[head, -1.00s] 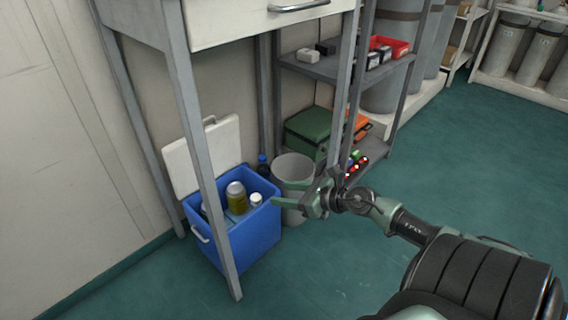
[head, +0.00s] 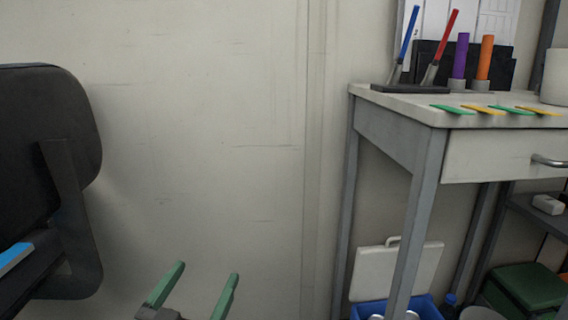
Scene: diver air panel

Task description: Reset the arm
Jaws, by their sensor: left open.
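My left gripper (head: 208,270) is at the bottom of the head view, left of centre. Its two green fingers point up and are apart, with nothing between them. Only the fingers and a bit of the dark gripper body show. The pale wall is behind it. My right gripper is not in the head view.
A desk (head: 376,124) on the right holds pens, purple and orange cylinders and flat green and yellow pieces. Below are a blue cooler (head: 428,309) with its white lid (head: 395,272) raised and a green case (head: 530,287). A black chair-like back (head: 45,135) stands left.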

